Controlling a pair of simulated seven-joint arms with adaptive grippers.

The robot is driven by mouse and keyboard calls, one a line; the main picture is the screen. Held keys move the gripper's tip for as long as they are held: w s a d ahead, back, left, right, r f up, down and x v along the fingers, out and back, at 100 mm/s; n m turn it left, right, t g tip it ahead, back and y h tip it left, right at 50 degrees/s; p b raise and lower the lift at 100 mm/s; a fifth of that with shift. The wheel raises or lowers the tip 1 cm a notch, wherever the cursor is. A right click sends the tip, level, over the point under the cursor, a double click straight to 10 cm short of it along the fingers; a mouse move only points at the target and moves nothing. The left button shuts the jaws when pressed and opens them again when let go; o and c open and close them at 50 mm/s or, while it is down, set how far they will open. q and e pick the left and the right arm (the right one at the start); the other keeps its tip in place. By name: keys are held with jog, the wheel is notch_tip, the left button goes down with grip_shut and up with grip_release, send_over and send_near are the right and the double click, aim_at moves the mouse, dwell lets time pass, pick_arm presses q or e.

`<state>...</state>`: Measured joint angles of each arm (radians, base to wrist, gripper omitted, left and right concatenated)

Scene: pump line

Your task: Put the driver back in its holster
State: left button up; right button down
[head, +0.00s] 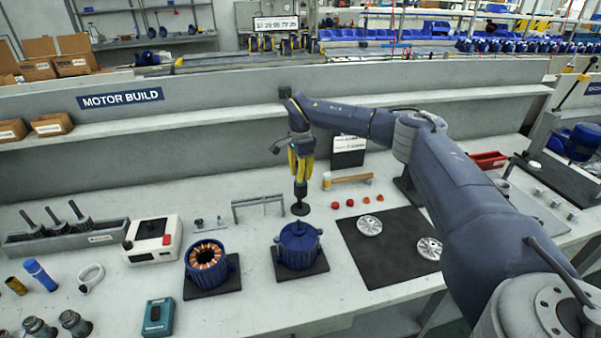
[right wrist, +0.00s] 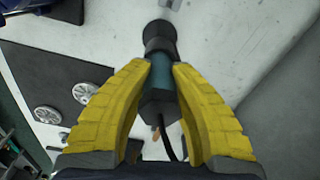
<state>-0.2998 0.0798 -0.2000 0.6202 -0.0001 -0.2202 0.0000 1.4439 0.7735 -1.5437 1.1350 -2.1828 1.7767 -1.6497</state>
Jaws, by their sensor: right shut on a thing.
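My right gripper (head: 301,165), with yellow fingers, is shut on the driver (head: 300,190). It points down, and a dark round disc shows at its lower end. In the right wrist view the driver (right wrist: 160,75) has a teal body and black collar between the two yellow fingers (right wrist: 160,70). In the head view it hangs over the blue motor housing (head: 298,250); I cannot tell whether a thin rod between them touches both. I cannot clearly make out the holster; a dark stand partly behind my right arm may be it. My left gripper is not in view.
A copper-wound stator (head: 206,256) sits left of the housing. A black mat (head: 375,268) with two silver discs lies right. A shelf wall (head: 200,120) runs along the back.

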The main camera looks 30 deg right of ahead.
jog(key=c, duration=0.9)
grip_release()
jog(key=shift+c, duration=0.2)
jog(key=shift+r, duration=2.95)
